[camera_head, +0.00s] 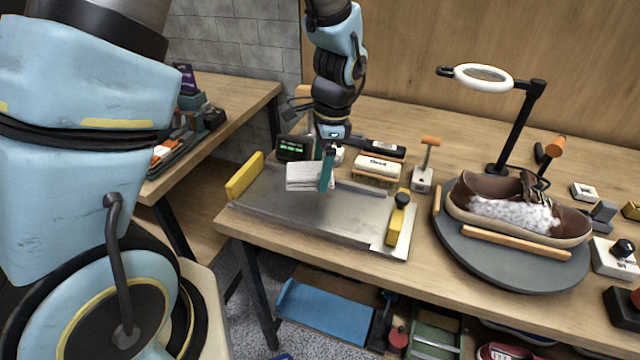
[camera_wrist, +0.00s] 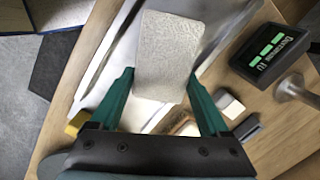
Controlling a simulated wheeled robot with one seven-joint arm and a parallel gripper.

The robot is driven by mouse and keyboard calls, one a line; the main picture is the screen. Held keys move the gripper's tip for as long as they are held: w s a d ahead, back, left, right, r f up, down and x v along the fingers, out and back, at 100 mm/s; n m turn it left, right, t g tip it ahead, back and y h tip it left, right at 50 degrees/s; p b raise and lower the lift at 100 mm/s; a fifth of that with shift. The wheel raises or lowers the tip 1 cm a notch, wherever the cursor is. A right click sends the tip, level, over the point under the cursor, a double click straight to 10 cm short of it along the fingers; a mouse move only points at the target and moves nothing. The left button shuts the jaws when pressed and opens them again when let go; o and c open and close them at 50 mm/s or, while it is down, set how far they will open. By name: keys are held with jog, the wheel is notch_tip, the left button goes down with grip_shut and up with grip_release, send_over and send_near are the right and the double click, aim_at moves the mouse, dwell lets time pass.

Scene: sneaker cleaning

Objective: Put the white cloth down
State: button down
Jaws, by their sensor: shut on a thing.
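The white cloth (camera_head: 304,176) is a folded pale block held in my gripper (camera_head: 327,170) above the left part of the metal tray (camera_head: 345,222). In the wrist view the cloth (camera_wrist: 167,55) sits between the two green fingers of my gripper (camera_wrist: 160,90), which are shut on it. The tray lies on the workbench, with a yellow block at its left end and a yellow clamp at its right. From these views I cannot tell whether the cloth's underside touches the tray.
A dark display (camera_head: 293,148) stands behind the tray, and a wooden-backed brush (camera_head: 377,168) lies behind its right part. A foamy brown sneaker (camera_head: 515,208) rests on a round grey turntable (camera_head: 470,262) at right, under a ring lamp (camera_head: 484,77). The tray's middle is clear.

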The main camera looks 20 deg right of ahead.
aim_at(321, 199)
jog(key=shift+f+p, duration=0.5)
jog(key=shift+f, duration=2.05)
jog(key=shift+f, duration=0.15)
grip_release()
jog(key=r+b, duration=0.1)
jog(key=r, duration=0.3)
jog(key=d+r+b, duration=0.1)
jog(key=r, duration=0.3)
jog(key=r+b, duration=0.1)
jog(key=r, duration=0.3)
jog(key=shift+s+d+r, duration=0.15)
jog(key=shift+s+d, duration=0.1)
jog(key=shift+s, duration=0.05)
jog(key=w+a+n, duration=0.1)
jog(key=a, duration=0.1)
jog(key=w+a+n, duration=0.1)
jog(key=a, duration=0.1)
jog(key=w+a+n, duration=0.1)
jog(key=a+n, duration=0.1)
jog(key=a, duration=0.1)
jog(key=shift+w+a+r+h, duration=0.1)
jog(key=shift+w+r+h, duration=0.1)
jog(key=shift+h, duration=0.1)
jog(key=a+n+t+h, duration=0.1)
jog(key=a+n, duration=1.4)
jog(key=a, duration=0.6)
jog(key=shift+s+a, duration=0.4)
